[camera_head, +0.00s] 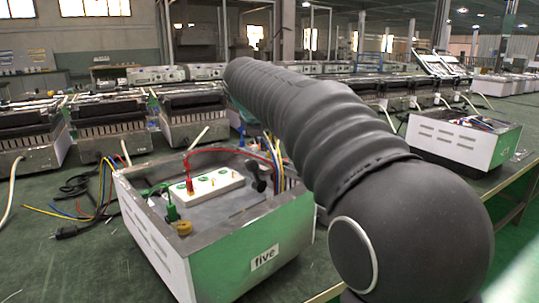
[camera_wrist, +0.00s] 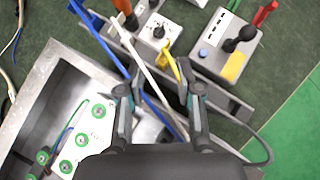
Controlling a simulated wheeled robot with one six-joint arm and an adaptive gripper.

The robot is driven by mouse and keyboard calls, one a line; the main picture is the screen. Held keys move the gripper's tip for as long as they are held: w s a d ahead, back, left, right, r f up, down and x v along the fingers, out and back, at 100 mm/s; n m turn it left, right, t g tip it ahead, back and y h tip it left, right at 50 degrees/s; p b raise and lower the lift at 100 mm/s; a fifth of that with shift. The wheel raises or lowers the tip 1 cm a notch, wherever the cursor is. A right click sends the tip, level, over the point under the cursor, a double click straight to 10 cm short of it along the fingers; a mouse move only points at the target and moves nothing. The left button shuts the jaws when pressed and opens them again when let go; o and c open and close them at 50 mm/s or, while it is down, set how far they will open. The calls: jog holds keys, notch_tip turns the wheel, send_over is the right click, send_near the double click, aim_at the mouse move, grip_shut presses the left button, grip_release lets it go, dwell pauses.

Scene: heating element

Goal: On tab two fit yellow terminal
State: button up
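In the wrist view my gripper (camera_wrist: 157,95) is open, its two dark fingers apart. A yellow terminal lead (camera_wrist: 173,62) stands beyond the fingertips, between them in the picture; I see no contact. Blue and white leads pass close to the left finger. A white strip with green-ringed tabs (camera_wrist: 84,139) lies at the lower left in a metal box; I cannot read the tab numbers. My arm hides the gripper there.
In the wrist view a grey block (camera_wrist: 225,45) with a black knob and yellow patch stands at the upper right. An orange lead (camera_wrist: 123,7) is at the top. In the head view coloured wires (camera_head: 277,158) rise at the box's back right; a green terminal (camera_head: 171,213) is at its left.

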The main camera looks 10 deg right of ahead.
aim_at(270, 151)
jog(key=x, duration=0.5)
jog(key=shift+d+f+b, duration=0.2)
jog(key=shift+b, duration=0.2)
grip_shut()
